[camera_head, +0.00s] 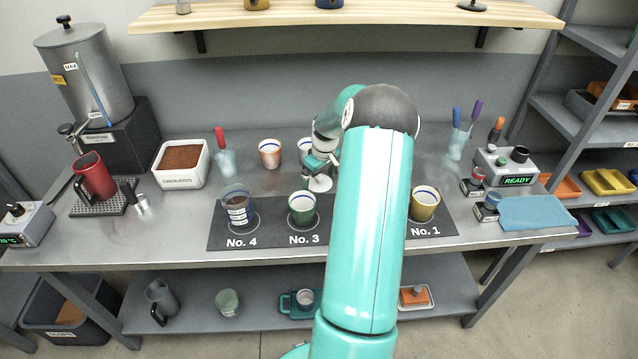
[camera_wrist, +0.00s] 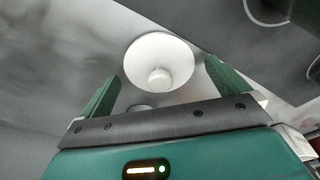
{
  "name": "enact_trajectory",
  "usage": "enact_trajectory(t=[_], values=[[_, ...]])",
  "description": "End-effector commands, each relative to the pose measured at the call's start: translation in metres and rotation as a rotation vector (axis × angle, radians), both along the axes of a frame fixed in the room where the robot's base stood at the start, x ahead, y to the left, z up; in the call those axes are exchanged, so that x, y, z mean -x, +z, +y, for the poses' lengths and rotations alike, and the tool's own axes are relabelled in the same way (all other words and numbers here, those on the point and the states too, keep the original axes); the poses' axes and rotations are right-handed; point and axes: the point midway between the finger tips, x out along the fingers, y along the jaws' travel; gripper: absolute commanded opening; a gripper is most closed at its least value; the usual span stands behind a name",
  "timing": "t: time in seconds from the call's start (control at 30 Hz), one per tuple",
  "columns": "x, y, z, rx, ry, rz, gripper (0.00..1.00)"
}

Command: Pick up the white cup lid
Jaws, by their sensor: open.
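The white cup lid (camera_wrist: 160,52) is a round disc with a small knob, and it lies between and beyond my fingers in the wrist view. In the head view the lid (camera_head: 320,185) shows as a small white disc just under my gripper, near the back edge of the dark mat. My gripper (camera_wrist: 162,72) is open, with its two green fingers on either side of the lid's near part. In the head view my gripper (camera_head: 314,168) points down at the lid. I cannot tell whether the fingers touch it.
A dark mat (camera_head: 270,236) holds cups at No. 4 (camera_head: 238,208), No. 3 (camera_head: 302,208) and No. 1 (camera_head: 424,203); my arm hides the space between No. 3 and No. 1. An orange-and-white cup (camera_head: 270,153) stands behind left. A wooden shelf (camera_head: 400,17) hangs above.

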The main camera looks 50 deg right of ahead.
Motion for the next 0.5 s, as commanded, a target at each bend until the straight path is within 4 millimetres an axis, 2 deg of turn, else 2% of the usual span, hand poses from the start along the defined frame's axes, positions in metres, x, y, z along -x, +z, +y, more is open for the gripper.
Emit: enact_trajectory(t=[0.17, 0.4, 0.5], values=[[-0.0002, 0.0003, -0.0002, 0.001, 0.0, -0.001, 1.0], [-0.0001, 0.0004, -0.0001, 0.001, 0.0, 0.0, 0.54], [-0.0002, 0.0006, -0.0002, 0.001, 0.0, -0.001, 0.54]])
